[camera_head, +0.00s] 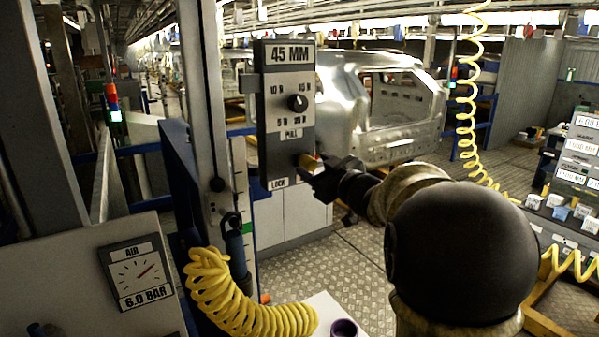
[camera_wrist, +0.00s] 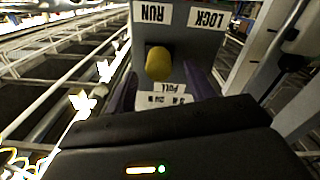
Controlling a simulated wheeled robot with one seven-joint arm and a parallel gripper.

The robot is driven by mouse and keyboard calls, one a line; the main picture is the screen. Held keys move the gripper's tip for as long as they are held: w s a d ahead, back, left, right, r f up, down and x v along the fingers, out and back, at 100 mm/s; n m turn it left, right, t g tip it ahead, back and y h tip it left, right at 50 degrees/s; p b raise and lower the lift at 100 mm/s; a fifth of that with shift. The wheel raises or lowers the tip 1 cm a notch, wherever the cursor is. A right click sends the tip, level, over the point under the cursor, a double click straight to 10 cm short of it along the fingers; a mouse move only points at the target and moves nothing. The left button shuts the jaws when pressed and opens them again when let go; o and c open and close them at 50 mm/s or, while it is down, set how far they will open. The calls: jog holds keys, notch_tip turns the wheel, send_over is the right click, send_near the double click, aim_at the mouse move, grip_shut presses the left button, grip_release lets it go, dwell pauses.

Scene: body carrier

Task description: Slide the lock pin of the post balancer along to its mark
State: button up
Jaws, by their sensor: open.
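The post balancer is a grey box (camera_head: 268,135) on a post, with a "45 MM" plate on top. Its yellow lock pin (camera_head: 309,161) sticks out near the bottom of the front face. In the wrist view the pin (camera_wrist: 158,64) shows end-on, close to the upside-down "RUN" label (camera_wrist: 153,13) and to the left of the "LOCK" label (camera_wrist: 207,19). "LOCK" also shows at the lower left in the head view (camera_head: 278,184). My gripper (camera_head: 316,176) is at the pin, its open fingers on either side of it. Contact cannot be told.
A knob (camera_head: 298,102) with a force scale sits above the pin. A coiled yellow hose (camera_head: 235,295) and an air gauge (camera_head: 137,274) are at lower left. A car body (camera_head: 400,110) stands behind. Label-covered bins (camera_head: 575,165) are at right. Open floor lies beyond my arm.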

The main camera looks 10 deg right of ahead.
aim_at(313, 166)
jog(key=shift+v, duration=1.95)
jog(key=shift+w, duration=0.1)
jog(key=shift+f, duration=0.2)
jog(key=s+a+f+m+g+h+b, duration=0.1)
jog(key=s+f+m+g+h, duration=0.2)
jog(key=f, duration=0.6)
jog(key=s+f+m+g+h+b, duration=0.1)
jog(key=s+f+m+g, duration=0.15)
jog(key=s+f, duration=0.5)
jog(key=s+a+f+m+g+h+b, duration=0.15)
jog(key=f+g, duration=0.25)
jog(key=f, duration=0.7)
jog(key=s+a+f+g, duration=0.2)
jog(key=s+f, duration=0.1)
jog(key=s, duration=0.3)
jog(key=s+a+f+g+b, duration=0.1)
jog(key=s+f+g, duration=0.2)
jog(key=s, duration=0.3)
jog(key=shift+a+f, duration=0.35)
jog(key=shift+f, duration=0.05)
jog(key=shift+s, duration=0.1)
dwell(1.3)
